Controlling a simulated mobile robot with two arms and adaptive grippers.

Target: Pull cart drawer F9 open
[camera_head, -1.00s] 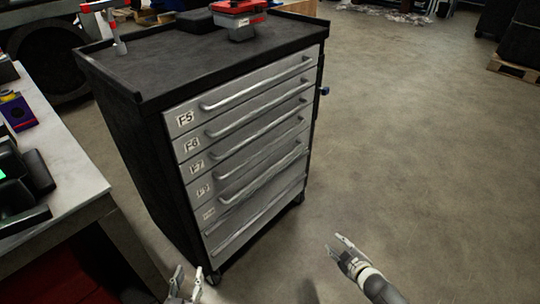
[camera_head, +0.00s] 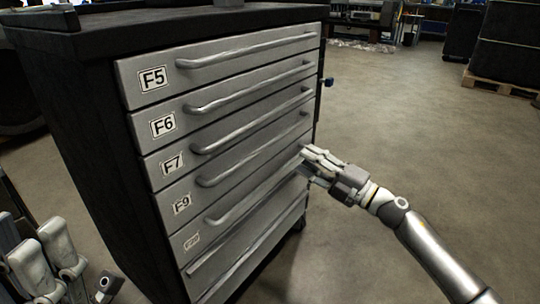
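Drawer F9 (camera_head: 181,204) is the fourth grey drawer from the top of the black cart (camera_head: 85,150). Its front looks flush with its neighbours, and its long bar handle (camera_head: 235,165) slants up to the right. My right gripper (camera_head: 303,158) is at the cart's right front edge, its fingers a little apart. Its tips are near the right end of the handle of the drawer below F9; I cannot tell whether they touch anything. My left gripper (camera_head: 45,258) is at the lower left, fingers apart and empty, away from the drawer fronts.
Drawers F5 (camera_head: 153,79), F6 (camera_head: 162,124) and F7 (camera_head: 172,163) are above, all shut. A drawer with a blurred label (camera_head: 192,242) is below. The floor (camera_head: 420,150) right of the cart is clear. A loaded pallet (camera_head: 500,84) stands at the far right.

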